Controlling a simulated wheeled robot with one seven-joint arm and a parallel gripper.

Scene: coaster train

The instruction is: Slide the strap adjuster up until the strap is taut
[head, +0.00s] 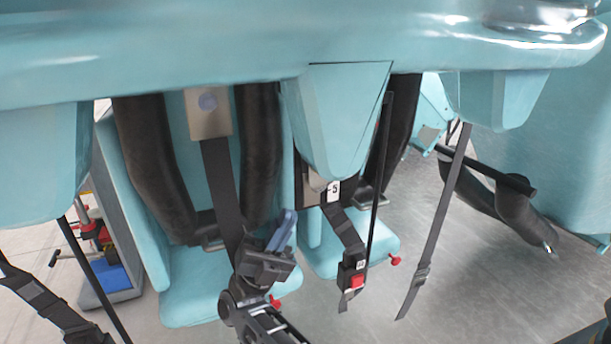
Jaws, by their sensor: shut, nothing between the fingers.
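Several dark straps hang in the head view, and I cannot tell which one the task means. A wide strap (221,180) runs down from a beige plate on the middle-left seat, and its lower end is hidden behind my gripper. My gripper (287,222) is shut and empty, beside that strap's lower part on its right. A short strap (343,228) under the middle teal block carries a buckle with a red button (356,281).
Teal seats (190,292) with dark padded restraints (155,160) stand behind the straps. A teal body (200,50) overhangs the top. Another strap (38,298) hangs at lower left, near a cart with red and blue items (112,274). Grey floor (480,295) is open at lower right.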

